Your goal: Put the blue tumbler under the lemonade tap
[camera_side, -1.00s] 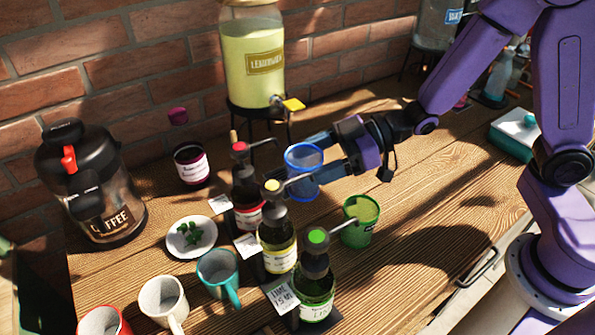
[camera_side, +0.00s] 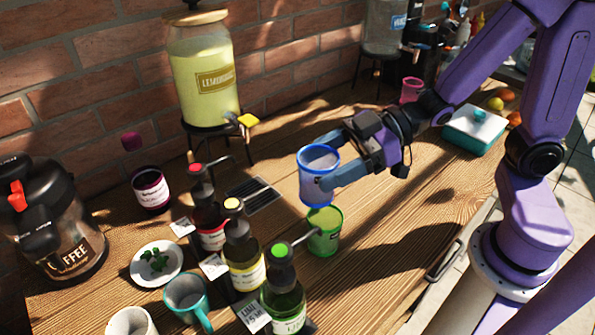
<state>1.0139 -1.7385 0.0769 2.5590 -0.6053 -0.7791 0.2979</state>
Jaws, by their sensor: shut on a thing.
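The blue tumbler (camera_side: 312,188) is in my gripper (camera_side: 332,168), whose fingers are shut around its sides. It is about upright, and appears to be held above the table just behind the green tumbler. The lemonade dispenser (camera_side: 205,85) stands on a dark stand at the back left, against the brick wall. A dark slatted drip tray (camera_side: 252,194) lies on the table below the tap, to the left of the tumbler.
Pump bottles with red (camera_side: 205,212), yellow (camera_side: 241,250) and green (camera_side: 284,290) tops stand at front left. The green tumbler (camera_side: 323,232) is close below my gripper. The table between is mostly clear.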

